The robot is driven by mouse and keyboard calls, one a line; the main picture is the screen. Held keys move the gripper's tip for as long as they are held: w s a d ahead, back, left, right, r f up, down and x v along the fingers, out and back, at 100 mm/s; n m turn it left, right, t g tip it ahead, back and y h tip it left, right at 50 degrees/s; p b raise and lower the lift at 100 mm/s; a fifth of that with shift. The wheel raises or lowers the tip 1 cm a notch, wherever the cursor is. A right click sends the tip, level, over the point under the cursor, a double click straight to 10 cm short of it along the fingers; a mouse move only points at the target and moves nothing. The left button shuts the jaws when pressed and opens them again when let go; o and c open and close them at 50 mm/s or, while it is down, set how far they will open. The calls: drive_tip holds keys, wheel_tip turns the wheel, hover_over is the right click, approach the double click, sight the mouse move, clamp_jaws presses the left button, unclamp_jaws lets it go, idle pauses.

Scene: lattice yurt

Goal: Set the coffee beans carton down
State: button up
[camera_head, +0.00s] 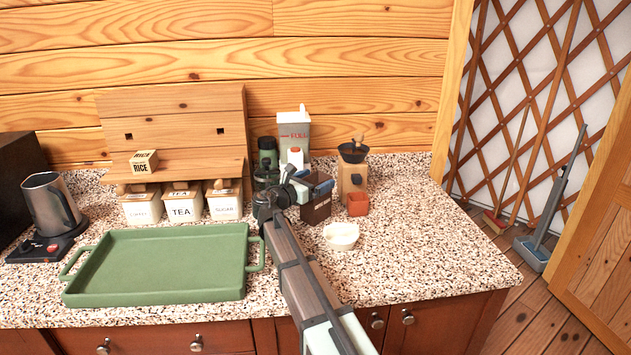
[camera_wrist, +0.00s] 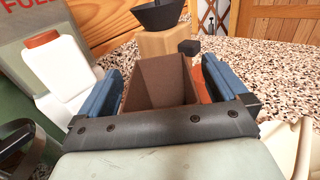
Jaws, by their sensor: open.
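The coffee beans carton (camera_head: 317,209) is a dark brown upright box on the speckled counter, partly covered by my gripper in the head view. In the wrist view the carton (camera_wrist: 158,84) shows its open top between my two blue fingers. My gripper (camera_head: 320,184) is open, with one finger on each side of the carton's upper part. The wrist view also shows both fingers of my gripper (camera_wrist: 160,88). Whether either finger touches the carton I cannot tell. The carton appears to stand on the counter, though its base is partly hidden.
A terracotta pot (camera_head: 358,204) and a wooden grinder (camera_head: 352,178) stand close right of the carton. A white bowl (camera_head: 341,236) is in front. A green tray (camera_head: 165,262) lies left. The counter's right is clear.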

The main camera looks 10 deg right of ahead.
drive_tip(key=v, duration=1.3)
drive_tip(key=shift+s+a, duration=0.15)
drive_tip(key=shift+s, duration=0.05)
